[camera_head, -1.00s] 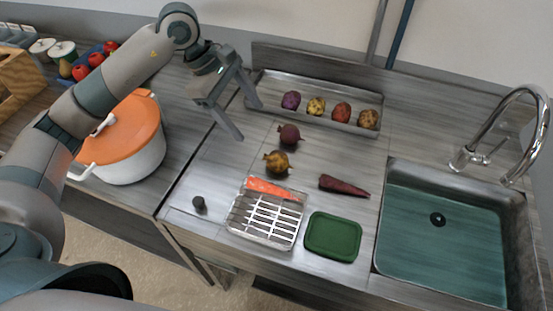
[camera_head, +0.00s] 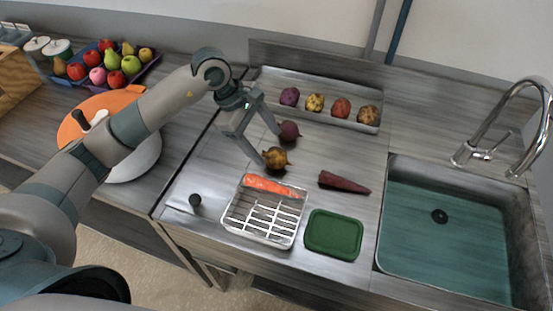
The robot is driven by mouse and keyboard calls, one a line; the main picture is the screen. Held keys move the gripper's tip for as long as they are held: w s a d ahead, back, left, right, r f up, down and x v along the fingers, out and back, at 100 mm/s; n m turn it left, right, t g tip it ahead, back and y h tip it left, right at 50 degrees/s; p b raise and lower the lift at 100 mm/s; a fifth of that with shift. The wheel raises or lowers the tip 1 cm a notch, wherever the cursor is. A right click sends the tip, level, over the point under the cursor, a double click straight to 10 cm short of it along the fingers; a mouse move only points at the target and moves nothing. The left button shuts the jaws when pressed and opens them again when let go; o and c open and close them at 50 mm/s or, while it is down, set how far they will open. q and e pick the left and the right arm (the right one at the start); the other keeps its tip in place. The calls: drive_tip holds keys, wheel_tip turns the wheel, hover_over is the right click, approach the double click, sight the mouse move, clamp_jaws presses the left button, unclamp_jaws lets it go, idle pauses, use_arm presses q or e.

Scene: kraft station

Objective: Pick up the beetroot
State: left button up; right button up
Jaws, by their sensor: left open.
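A dark purple, round beetroot (camera_head: 289,131) lies on the grey worktop in front of the metal tray. A yellow-brown round root (camera_head: 275,158) lies just in front of it. My left gripper (camera_head: 271,149) is open and empty, its fingers pointing down to the right. One fingertip is close beside the purple beetroot and the other close beside the yellow-brown root; I cannot tell whether either touches. My right gripper is out of view.
A metal tray (camera_head: 328,117) with several roots stands behind. A wire basket (camera_head: 262,228) holding a carrot (camera_head: 270,186), a dark purple carrot (camera_head: 343,182) and a green board (camera_head: 333,234) lie in front.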

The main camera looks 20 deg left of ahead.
sight(271, 151)
use_arm(q)
drive_tip(key=shift+f, duration=0.15)
drive_tip(key=shift+x, duration=2.6)
drive_tip(key=shift+a, duration=0.15)
drive_tip(key=c, duration=1.2)
